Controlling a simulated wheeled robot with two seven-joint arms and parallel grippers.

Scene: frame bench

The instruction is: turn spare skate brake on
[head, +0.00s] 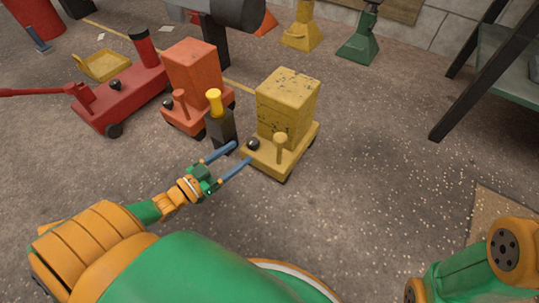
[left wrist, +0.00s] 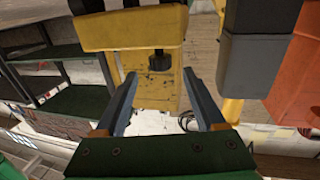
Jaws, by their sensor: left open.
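A yellow skate (head: 292,155) with a worn yellow block (head: 286,105) on it stands on the floor. Its near end carries a black knob (head: 253,144) and a yellow round-topped lever (head: 281,143). Which part is the brake, or whether this is the spare skate, I cannot tell. My left gripper (head: 243,154) is open and empty, its fingers pointing at the knob end. In the left wrist view the skate's yellow body (left wrist: 130,28) fills the top, and the knob (left wrist: 159,61) shows between the fingertips (left wrist: 160,78), apparently not gripped. My right gripper is out of view.
A dark grey post with yellow top (head: 215,105) stands close left of my gripper. An orange skate (head: 190,85) and a red jack (head: 115,100) stand farther left. Yellow (head: 302,30) and green stands (head: 362,42) are behind. Floor to the right is clear up to a dark shelf (head: 500,80).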

